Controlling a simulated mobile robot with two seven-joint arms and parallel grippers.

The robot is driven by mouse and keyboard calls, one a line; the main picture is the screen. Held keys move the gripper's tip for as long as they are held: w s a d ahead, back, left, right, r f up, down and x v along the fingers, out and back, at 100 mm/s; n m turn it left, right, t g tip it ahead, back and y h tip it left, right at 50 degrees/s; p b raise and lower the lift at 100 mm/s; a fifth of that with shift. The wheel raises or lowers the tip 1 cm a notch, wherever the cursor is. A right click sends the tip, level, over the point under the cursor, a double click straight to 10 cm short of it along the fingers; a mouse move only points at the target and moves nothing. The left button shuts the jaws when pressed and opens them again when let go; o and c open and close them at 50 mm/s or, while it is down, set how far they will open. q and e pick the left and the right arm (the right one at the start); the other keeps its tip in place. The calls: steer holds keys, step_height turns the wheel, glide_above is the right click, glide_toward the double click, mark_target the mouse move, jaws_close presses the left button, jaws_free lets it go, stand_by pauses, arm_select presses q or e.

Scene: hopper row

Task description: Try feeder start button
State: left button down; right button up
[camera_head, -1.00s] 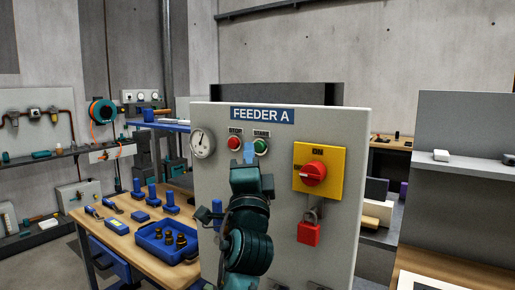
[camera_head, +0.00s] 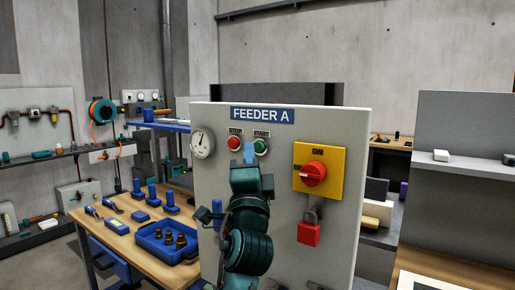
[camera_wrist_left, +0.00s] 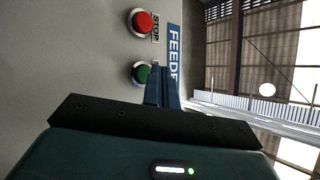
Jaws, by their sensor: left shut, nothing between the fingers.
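The grey FEEDER A panel (camera_head: 280,190) stands upright in front of me. Its green START button (camera_head: 261,146) sits near the top, right of the red STOP button (camera_head: 234,143). My left gripper (camera_head: 250,153) is shut and empty, its blue fingertips just left of the green button in the head view. In the left wrist view, the fingertips (camera_wrist_left: 161,76) overlap the right edge of the green button (camera_wrist_left: 142,73), with the red button (camera_wrist_left: 143,22) above. I cannot tell whether they touch the button. My right gripper is not in view.
A red rotary switch (camera_head: 313,173) on a yellow plate (camera_head: 330,152) and a red padlock (camera_head: 309,233) below it are right of my arm. A gauge (camera_head: 203,142) is at the panel's upper left. A workbench (camera_head: 120,225) with a blue tray (camera_head: 150,240) stands at left.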

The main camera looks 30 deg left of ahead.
arm_select(q)
steer(key=shift+w, duration=0.15)
steer(key=shift+w, duration=0.3)
steer(key=shift+w, duration=0.4)
stand_by(0.9)
steer(key=shift+s, duration=0.85)
steer(key=shift+s, duration=0.1)
steer(key=s+p, duration=0.1)
steer(key=s, duration=0.1)
steer(key=s+p, duration=0.1)
steer(key=s, duration=0.1)
steer(key=shift+s+a, duration=0.2)
steer(key=shift+s, duration=0.2)
